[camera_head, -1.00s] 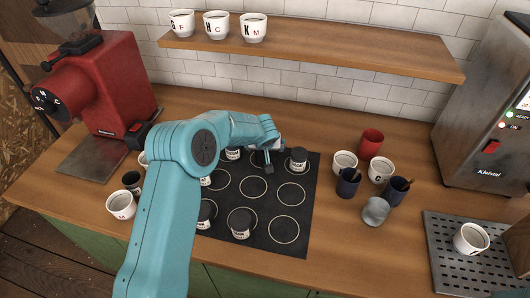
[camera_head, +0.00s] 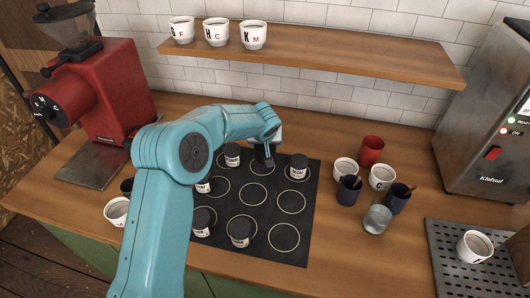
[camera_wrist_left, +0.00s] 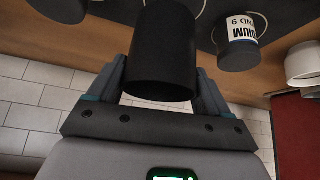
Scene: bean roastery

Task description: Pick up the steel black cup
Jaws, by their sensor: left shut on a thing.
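My left gripper (camera_wrist_left: 160,82) is shut on a plain black cylinder, which I take for the black cup (camera_wrist_left: 162,48). One finger lies on each side of it in the left wrist view. In the head view the black cup (camera_head: 264,154) hangs under the gripper (camera_head: 266,146) near the back of the dark mat. I cannot tell how far it is above the mat. Its inside is hidden. My right gripper is in neither view.
The dark mat (camera_head: 222,226) has printed circles and several labelled black jars, such as one (camera_head: 299,168) at right. White, red and blue cups, a grey cup (camera_head: 377,219), and a drip tray (camera_head: 450,268) stand farther right. A red grinder (camera_head: 103,90) is left. A shelf (camera_head: 340,58) overhangs the back.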

